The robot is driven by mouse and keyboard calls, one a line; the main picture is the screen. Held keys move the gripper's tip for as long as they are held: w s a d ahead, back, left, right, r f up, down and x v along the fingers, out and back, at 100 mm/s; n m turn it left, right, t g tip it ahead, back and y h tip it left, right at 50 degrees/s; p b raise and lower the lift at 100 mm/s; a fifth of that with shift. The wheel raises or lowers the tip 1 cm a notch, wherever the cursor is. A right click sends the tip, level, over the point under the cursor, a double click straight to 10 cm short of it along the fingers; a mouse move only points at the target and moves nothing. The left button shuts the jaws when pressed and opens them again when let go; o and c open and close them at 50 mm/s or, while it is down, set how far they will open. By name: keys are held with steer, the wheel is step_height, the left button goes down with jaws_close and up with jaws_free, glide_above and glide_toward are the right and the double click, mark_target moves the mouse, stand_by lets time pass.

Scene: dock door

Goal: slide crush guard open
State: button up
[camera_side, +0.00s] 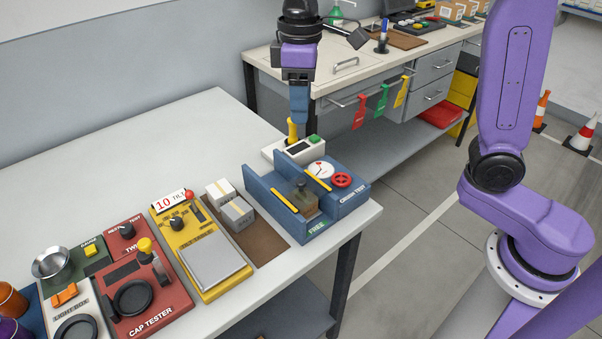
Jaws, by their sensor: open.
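The blue crush test unit (345,203) stands near the right corner of the white table, with "CRUSH TEST" and a green "FREE" label on it. Between its two yellow-striped walls sits a brownish, see-through piece (304,198), which looks like the guard; I cannot tell how far along the channel it stands. My gripper (297,122) points down above and behind the unit, near a white box. It is apart from the guard and appears empty. One blue finger shows clearly; a yellow piece is at its tip, and the other finger is hard to make out.
The white box with a green button (299,148) stands close under my gripper. A red handwheel (342,180) and round dial (320,169) sit on the unit. Small boxes (237,212), a yellow scale (205,255) and a red cap tester (140,285) stand left. The back left table is clear.

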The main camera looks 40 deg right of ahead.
mark_target(301, 181)
step_height(301, 181, down, 17)
steer(key=shift+f, duration=0.15)
stand_by(0.5)
